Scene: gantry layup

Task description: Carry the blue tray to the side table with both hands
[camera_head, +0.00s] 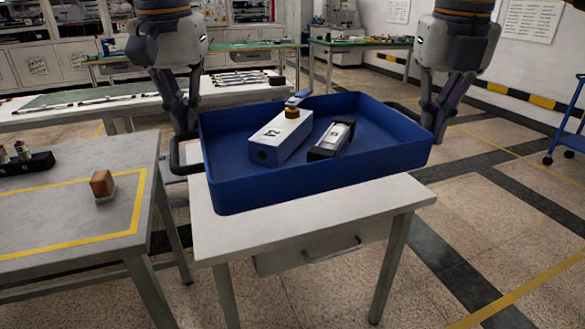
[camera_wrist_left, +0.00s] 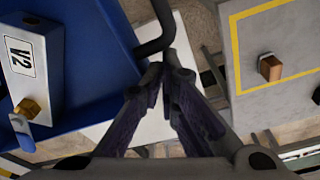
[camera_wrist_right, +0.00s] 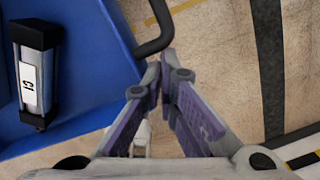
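The blue tray (camera_head: 330,183) is over a small white table (camera_head: 320,205), turned at an angle and reaching past its right side. I cannot tell whether its whole base rests there. In it are a white box marked V2 (camera_head: 282,138) with a brass fitting and a dark-ended cylinder marked C1 (camera_head: 332,140). My left gripper (camera_wrist_left: 164,66) is shut at the bend of the tray's black left handle (camera_wrist_left: 167,30). My right gripper (camera_wrist_right: 160,64) is shut at the bend of the right handle (camera_wrist_right: 162,28). Whether either handle is between the fingertips is unclear.
A grey table (camera_head: 60,215) with a yellow outline stands close on the left, bearing a brown block (camera_head: 102,184) and a dark holder (camera_head: 28,163). A long bench (camera_head: 80,118) with rods is behind. Open floor (camera_head: 500,220) lies to the right; a blue cart (camera_head: 570,140) is beyond.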

